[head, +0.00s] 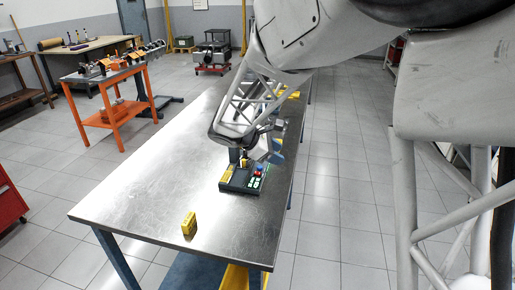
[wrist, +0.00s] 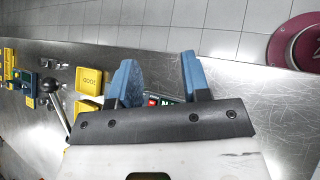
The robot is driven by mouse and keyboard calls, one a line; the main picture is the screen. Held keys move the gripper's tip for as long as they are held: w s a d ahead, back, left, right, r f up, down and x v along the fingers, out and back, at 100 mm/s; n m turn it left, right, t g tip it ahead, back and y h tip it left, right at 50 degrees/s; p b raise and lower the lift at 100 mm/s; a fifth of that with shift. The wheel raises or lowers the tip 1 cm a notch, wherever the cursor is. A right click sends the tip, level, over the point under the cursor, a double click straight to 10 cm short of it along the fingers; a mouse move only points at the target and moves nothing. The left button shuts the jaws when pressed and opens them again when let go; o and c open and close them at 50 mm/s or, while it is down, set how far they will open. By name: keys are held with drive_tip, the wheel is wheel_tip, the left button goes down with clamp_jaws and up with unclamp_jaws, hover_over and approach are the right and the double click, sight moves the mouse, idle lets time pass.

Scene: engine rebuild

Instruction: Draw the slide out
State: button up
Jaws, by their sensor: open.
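A dark unit (head: 241,178) with a green panel, coloured buttons and yellow parts sits on the metal table. I cannot tell which part is the slide. My gripper (head: 272,152) is above the unit's back right side. In the wrist view my gripper (wrist: 158,80) shows two blue fingers spread apart with nothing held between them. A green and red piece (wrist: 158,99) shows beyond and below the fingers, partly hidden by the gripper body. Left of the fingers are a yellow block (wrist: 90,80) and a lever with a black ball knob (wrist: 57,111).
The metal table (head: 150,180) is bare over most of its front and left. A small yellow block (head: 189,223) stands near its front edge. More yellow pieces (head: 293,94) lie farther back. An orange cart (head: 110,115) stands on the floor to the left.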

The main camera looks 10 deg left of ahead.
drive_tip(key=w+a+f+n+t, duration=0.1)
drive_tip(key=a+f+n, duration=0.1)
drive_tip(key=a, duration=0.4)
drive_tip(key=w+a+f+n+t, duration=0.1)
drive_tip(key=a+f+n+t, duration=0.1)
drive_tip(key=a, duration=0.5)
drive_tip(key=w+a+f+n+t, duration=0.1)
drive_tip(key=a+f+n, duration=0.1)
drive_tip(key=a+f, duration=0.2)
drive_tip(key=shift+w+a+f+n+t+h, duration=0.1)
drive_tip(key=shift+w+a+n+t+h, duration=0.1)
drive_tip(key=shift+a, duration=0.5)
drive_tip(key=shift+w+a+n+t+h, duration=0.1)
drive_tip(key=shift+a+n, duration=0.1)
drive_tip(key=shift+a, duration=0.45)
drive_tip(key=shift+d, duration=0.1)
drive_tip(key=shift+x, duration=3.85)
drive_tip(key=shift+c, duration=0.3)
clamp_jaws()
